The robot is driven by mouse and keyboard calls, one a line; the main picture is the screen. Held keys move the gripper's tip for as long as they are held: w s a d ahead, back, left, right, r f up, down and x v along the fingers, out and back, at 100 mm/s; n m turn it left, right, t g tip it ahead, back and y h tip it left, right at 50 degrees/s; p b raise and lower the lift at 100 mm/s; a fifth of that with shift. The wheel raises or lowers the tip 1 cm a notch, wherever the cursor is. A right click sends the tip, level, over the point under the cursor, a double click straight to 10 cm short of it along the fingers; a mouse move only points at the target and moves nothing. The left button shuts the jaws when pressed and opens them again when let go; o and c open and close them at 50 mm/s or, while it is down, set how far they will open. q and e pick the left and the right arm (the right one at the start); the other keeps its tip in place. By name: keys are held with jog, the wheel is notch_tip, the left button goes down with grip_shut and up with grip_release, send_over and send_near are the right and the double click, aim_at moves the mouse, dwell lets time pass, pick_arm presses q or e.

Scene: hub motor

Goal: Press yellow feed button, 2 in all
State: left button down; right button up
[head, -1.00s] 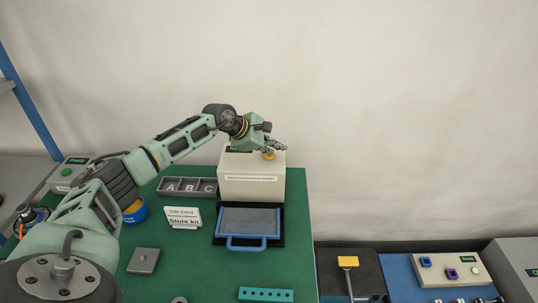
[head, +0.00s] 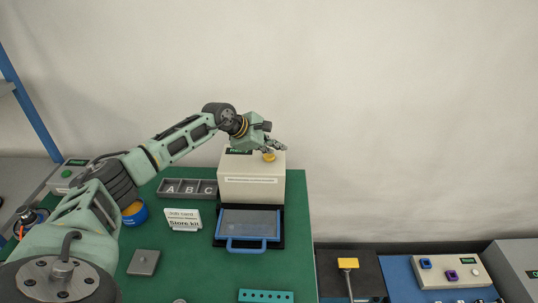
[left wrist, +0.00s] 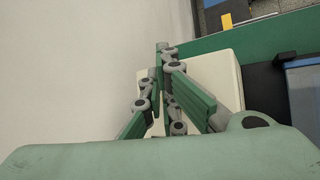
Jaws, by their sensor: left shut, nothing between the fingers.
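The yellow feed button (head: 269,156) sits on top of the cream feeder box (head: 250,187) at the back of the green table. My left gripper (head: 279,148) is shut and empty, with its fingertips right at or just above the button; I cannot tell whether they touch. In the left wrist view the shut fingers (left wrist: 163,50) point over the cream box (left wrist: 222,75), and they hide the button. A small dark display (head: 240,151) on the box top is partly covered by my wrist. My right gripper is not in view.
A blue-handled tray (head: 247,239) stands in front of the box. A grey A-B-C bin (head: 187,188), a job card (head: 184,219) and a blue round container (head: 134,212) are to the left. A teal bar (head: 266,296) lies near the front. A button panel (head: 451,271) is at right.

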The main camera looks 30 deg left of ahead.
aim_at(273, 158)
pick_arm(q)
jog(key=shift+r, duration=0.3)
notch_tip(273, 158, up, 5)
jog(key=p, duration=0.2)
jog(key=shift+p, duration=0.3)
jog(key=shift+f, duration=0.15)
dwell(0.7)
